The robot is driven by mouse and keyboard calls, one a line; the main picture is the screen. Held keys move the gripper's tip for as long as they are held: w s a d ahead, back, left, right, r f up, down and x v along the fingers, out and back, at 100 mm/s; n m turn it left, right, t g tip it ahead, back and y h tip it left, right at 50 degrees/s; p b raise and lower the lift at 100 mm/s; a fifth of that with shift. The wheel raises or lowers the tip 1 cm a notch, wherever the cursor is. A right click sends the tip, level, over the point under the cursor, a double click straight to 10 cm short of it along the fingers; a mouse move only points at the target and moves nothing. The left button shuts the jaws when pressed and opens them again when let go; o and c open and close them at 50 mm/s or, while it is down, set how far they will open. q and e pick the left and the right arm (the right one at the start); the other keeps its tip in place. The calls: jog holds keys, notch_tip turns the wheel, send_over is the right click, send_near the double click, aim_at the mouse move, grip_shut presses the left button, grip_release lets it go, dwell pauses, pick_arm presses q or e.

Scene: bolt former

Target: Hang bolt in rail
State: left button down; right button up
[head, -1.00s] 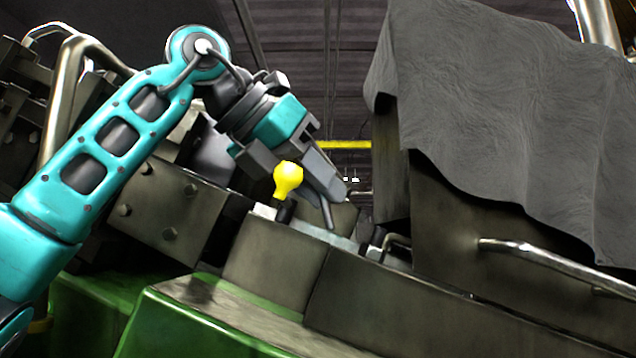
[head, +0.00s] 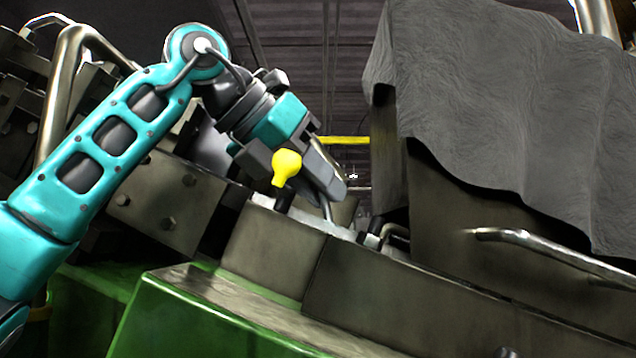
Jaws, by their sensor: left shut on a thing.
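My left gripper (head: 325,182) is at the centre of the head view, its grey fingers pointing down and right. It is shut on a thin grey bolt (head: 326,209), whose shank sticks out below the fingers. The bolt is slightly tilted, with its lower end at or just over the pale metal rail (head: 342,233) along the top of the machine block. I cannot tell whether it touches the rail. The fingers hide the bolt's upper part. My right gripper is not in view.
A yellow knob (head: 286,167) on a black stem stands close to the left of my gripper's fingers. A bent metal handle (head: 396,232) lies right of the rail. A grey cloth (head: 490,110) drapes a large housing at right. A green machine base (head: 190,310) lies below.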

pick_arm(q)
jog(key=shift+d+f, duration=0.15)
jog(key=shift+f, duration=0.35)
dwell(0.3)
